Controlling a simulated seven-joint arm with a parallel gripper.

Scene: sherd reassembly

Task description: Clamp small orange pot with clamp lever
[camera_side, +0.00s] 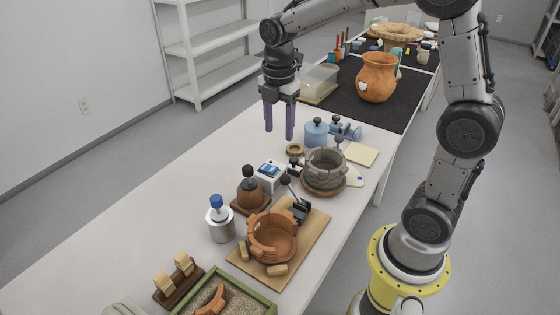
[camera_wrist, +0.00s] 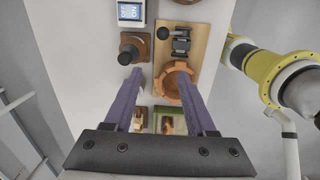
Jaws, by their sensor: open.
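The small orange pot (camera_side: 272,238), with a broken, notched rim, sits on a wooden board near the table's front. It also shows in the wrist view (camera_wrist: 171,82), partly behind my right finger. A dark clamp (camera_side: 301,212) is fixed to the board just behind the pot. Its clamp lever (camera_side: 286,181) ends in a black ball and stands tilted up; the ball shows in the wrist view (camera_wrist: 163,33). My gripper (camera_side: 279,135), with purple fingers, is open and empty. It hangs high above the table, behind and clear of the lever and pot.
A grey-brown pot (camera_side: 325,170) stands behind the clamp. A sand tray (camera_side: 236,298) is in front. The table's left side is clear.

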